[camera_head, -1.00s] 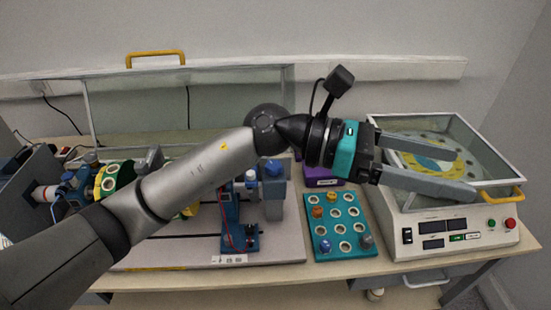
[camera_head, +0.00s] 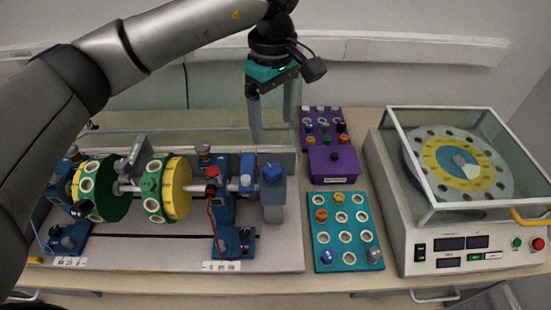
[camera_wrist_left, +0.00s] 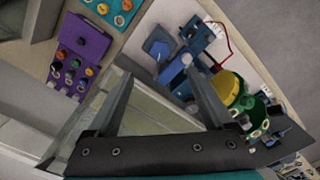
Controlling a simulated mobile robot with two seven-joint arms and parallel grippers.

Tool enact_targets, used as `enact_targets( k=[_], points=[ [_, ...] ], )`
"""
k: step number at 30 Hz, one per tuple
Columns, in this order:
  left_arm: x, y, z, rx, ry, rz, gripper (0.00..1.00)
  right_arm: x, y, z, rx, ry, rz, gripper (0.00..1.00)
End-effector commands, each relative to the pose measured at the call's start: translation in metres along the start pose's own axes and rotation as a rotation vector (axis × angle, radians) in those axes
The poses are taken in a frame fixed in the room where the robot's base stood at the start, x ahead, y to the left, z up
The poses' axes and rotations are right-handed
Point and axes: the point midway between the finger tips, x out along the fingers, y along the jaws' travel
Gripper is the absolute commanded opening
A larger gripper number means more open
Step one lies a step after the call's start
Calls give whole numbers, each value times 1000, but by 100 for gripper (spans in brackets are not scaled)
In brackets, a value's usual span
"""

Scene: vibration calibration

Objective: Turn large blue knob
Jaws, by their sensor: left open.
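A large blue knob (camera_head: 272,173) sits on top of a grey block (camera_head: 273,205) at the right end of the shaft rig. It also shows in the left wrist view (camera_wrist_left: 158,50), just beyond the gap between the fingertips. My left gripper (camera_head: 271,132) is open and empty. Its fingers point down, above and behind the knob in the head view, apart from it. The left wrist view also shows my open left gripper (camera_wrist_left: 159,68). My right gripper is in no view.
A green wheel (camera_head: 100,188) and a yellow wheel (camera_head: 178,188) sit on the shaft left of the knob. A purple box (camera_head: 333,165) and a teal tray (camera_head: 346,232) stand to its right. A balance machine (camera_head: 400,225) is at far right. A transparent panel (camera_head: 215,125) stands behind the rig.

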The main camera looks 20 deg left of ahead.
Motion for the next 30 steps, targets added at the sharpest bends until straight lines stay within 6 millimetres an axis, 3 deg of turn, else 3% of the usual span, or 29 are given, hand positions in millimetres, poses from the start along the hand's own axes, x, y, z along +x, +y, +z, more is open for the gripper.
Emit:
enact_targets(
  k=[5, 15, 21, 30],
  points=[
    [39, -1, 1, -1, -4, -5, 86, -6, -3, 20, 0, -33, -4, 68],
    [107, -1, 2, 0, -4, -3, 86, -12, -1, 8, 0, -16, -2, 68],
    [126, 0, 2, 0, -4, 2, 86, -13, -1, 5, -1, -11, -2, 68],
    [131, 0, 2, 0, -4, 2, 86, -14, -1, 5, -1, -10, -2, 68]
  ],
)
